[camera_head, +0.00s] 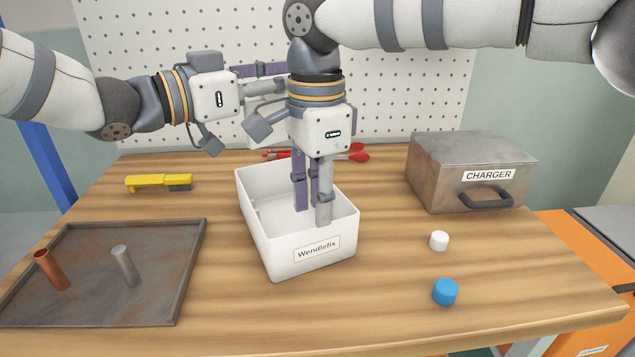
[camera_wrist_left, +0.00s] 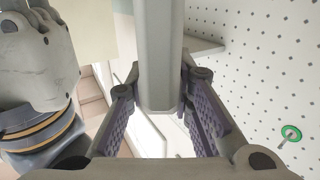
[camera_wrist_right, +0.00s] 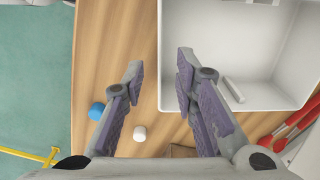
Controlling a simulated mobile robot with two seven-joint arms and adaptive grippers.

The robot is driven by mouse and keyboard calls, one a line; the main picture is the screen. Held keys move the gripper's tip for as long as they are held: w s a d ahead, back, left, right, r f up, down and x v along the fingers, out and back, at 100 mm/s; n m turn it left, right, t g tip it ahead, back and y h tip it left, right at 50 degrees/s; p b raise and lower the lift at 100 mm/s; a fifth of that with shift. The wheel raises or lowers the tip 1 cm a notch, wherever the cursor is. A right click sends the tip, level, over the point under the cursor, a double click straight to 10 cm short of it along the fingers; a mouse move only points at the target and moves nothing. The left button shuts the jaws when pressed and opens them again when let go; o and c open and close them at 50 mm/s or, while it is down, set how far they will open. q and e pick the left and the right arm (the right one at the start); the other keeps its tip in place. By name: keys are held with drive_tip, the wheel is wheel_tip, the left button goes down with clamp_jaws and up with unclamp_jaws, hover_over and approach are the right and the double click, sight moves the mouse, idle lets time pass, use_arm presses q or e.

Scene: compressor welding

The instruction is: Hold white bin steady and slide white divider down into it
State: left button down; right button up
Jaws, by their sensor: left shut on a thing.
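The white bin (camera_head: 308,258), labelled Wendlefix, stands open in the middle of the table. My right gripper (camera_head: 313,205) points down at the bin's front rim. In the right wrist view its fingers (camera_wrist_right: 160,75) are apart, one on each side of the line of the bin's front wall (camera_wrist_right: 160,50). I cannot tell how far below the rim they reach. My left gripper (camera_head: 275,78) is behind the right arm, above the bin's far end. It is shut on the white divider (camera_wrist_left: 160,60), which looks like a pale grey bar in the left wrist view and is mostly hidden in the head view.
A metal charger box (camera_head: 470,175) stands at the right, with a white cap (camera_head: 439,241) and a blue cap (camera_head: 445,292) before it. A dark tray (camera_head: 100,290) with two cylinders lies left. A yellow tool (camera_head: 158,182) and red-handled tools (camera_head: 357,156) lie further back.

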sight(317, 267)
wheel_tip(317, 267, down, 9)
drive_tip(key=shift+f, duration=0.15)
clamp_jaws()
